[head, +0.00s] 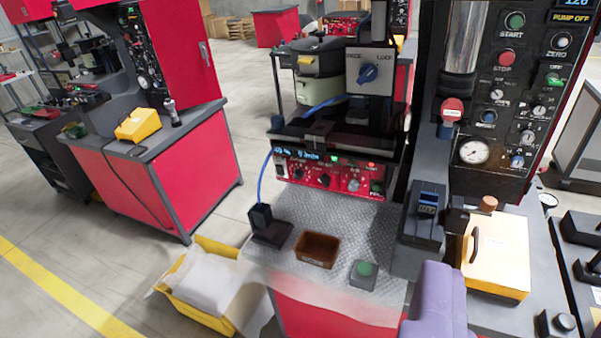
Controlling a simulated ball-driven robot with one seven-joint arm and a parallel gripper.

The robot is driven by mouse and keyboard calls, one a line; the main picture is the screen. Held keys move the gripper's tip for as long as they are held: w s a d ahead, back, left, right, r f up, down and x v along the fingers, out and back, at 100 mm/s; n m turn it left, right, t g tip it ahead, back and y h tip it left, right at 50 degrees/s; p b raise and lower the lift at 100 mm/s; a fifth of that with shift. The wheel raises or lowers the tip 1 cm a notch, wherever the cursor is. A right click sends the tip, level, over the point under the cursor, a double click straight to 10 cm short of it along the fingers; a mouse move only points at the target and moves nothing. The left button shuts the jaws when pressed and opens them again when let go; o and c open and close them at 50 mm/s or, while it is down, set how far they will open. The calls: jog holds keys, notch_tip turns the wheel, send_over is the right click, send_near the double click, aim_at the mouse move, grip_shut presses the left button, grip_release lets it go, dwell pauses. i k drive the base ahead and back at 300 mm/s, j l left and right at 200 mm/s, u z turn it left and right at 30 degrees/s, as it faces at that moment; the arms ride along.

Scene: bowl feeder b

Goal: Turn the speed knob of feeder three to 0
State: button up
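A bowl feeder (318,68) with a dark and pale-green bowl stands at the back of the middle bench. Below it is a red control panel (338,176) with a small blue display, a green lamp, a red lamp and several knobs. A dark knob (324,180) sits near the panel's middle. The labels are too small to read, so I cannot tell which knob is speed, where it points, or whether this is feeder three. No gripper fingers show. A purple rounded shape (437,300) at the bottom edge may be part of my arm.
The patterned bench top (335,225) holds a brown tray (317,248) and a green button box (364,272). A blue LOCK switch (368,74) is above the panel. A dark machine column with gauge (473,151) stands right. A yellow bin (205,318) is on the floor left.

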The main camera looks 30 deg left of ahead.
aim_at(298, 174)
jog(key=i+u, duration=0.15)
jog(key=u, duration=0.25)
jog(key=i+u, duration=0.15)
jog(key=u, duration=0.25)
jog(key=i+l+u, duration=0.1)
jog(key=u, duration=0.3)
jog(key=i+l, duration=1.1)
